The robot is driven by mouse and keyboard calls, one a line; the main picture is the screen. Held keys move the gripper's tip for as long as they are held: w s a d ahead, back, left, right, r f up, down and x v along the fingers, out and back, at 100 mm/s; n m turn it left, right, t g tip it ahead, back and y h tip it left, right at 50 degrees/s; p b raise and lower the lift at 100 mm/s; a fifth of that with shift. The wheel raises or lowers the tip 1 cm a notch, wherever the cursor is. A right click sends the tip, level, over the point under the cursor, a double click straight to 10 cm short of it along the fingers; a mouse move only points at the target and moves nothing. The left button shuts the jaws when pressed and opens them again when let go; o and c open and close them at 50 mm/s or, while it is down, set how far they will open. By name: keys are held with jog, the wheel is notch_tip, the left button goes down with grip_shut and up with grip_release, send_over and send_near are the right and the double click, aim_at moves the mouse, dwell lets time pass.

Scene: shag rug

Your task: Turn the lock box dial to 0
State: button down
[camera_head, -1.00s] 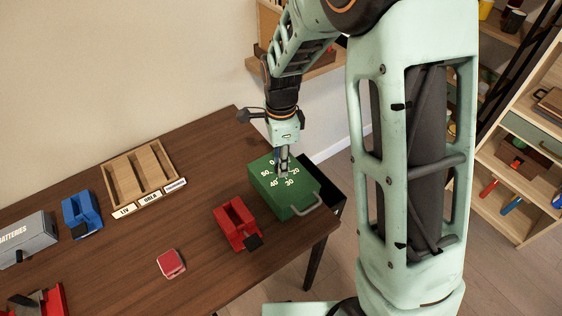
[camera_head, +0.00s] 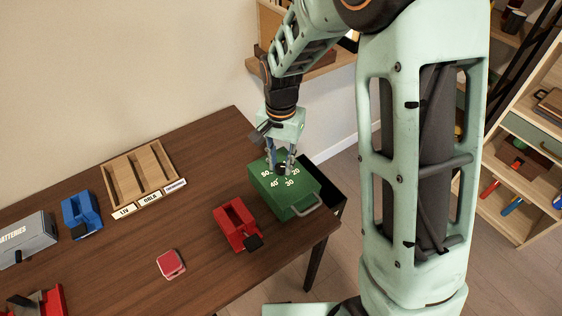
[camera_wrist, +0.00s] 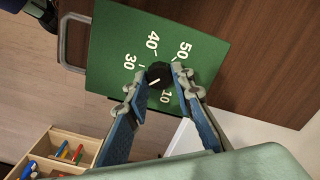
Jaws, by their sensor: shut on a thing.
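The green lock box (camera_head: 283,203) stands at the right end of the brown table, with a grey handle on its front side. Its top carries a black dial (camera_wrist: 158,75) ringed by white numbers. In the wrist view 50, 40, 30 and 10 can be read; 0 is hidden, seemingly behind the right finger. A white mark on the dial points to the lower left, roughly between 10 and the left finger. My gripper (camera_head: 281,167) points down over the box top, its fingers on either side of the dial and shut on it.
A red tool (camera_head: 236,224) stands just left of the box. A small red block (camera_head: 171,264), a blue tool (camera_head: 81,214), a labelled wooden tray (camera_head: 143,178) and a grey batteries box (camera_head: 26,238) lie farther left. A black bin (camera_head: 325,181) is beside the box's right side.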

jog(key=n, duration=0.3)
jog(key=shift+n, duration=0.4)
jog(key=n, duration=0.3)
jog(key=shift+n, duration=0.3)
jog(key=n+p, duration=0.2)
jog(key=n, duration=0.4)
jog(key=shift+r, duration=0.1)
jog(key=n+p, duration=0.1)
jog(key=n, duration=0.3)
jog(key=n+p, duration=0.2)
jog(key=n, duration=0.1)
jog(key=shift+n, duration=0.3)
jog(key=shift+n+p, duration=1.25)
jog(key=shift+n, duration=1.35)
jog(key=c, duration=1.7)
grip_release()
